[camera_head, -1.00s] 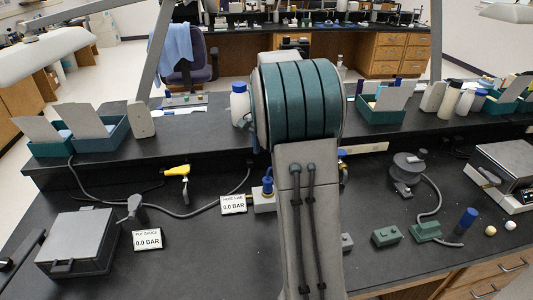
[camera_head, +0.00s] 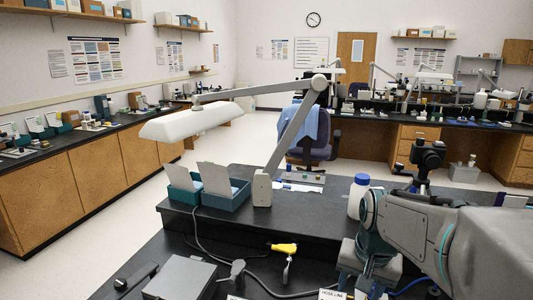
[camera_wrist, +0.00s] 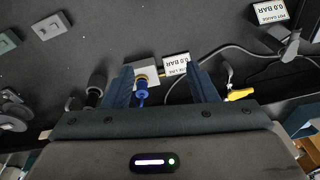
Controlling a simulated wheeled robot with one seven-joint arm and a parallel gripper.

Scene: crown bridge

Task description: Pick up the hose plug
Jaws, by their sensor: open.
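A blue plug-like fitting (camera_wrist: 142,90), which looks like the hose plug, sits at a brass collar on a light grey block (camera_wrist: 147,70). My gripper (camera_wrist: 158,74) is open, its two dark fingers standing either side of the fitting in the wrist view. The fitting is nearer the left finger, and nothing is clasped. How far below the fingertips it lies is hard to tell. In the head view my gripper (camera_head: 360,285) is at the bottom edge, largely hiding the block and fitting.
A yellow-handled piece (camera_wrist: 240,94) and a dark hose (camera_wrist: 235,50) lie to the right. A white bottle with a blue cap (camera_head: 359,195) stands on the raised shelf near my arm.

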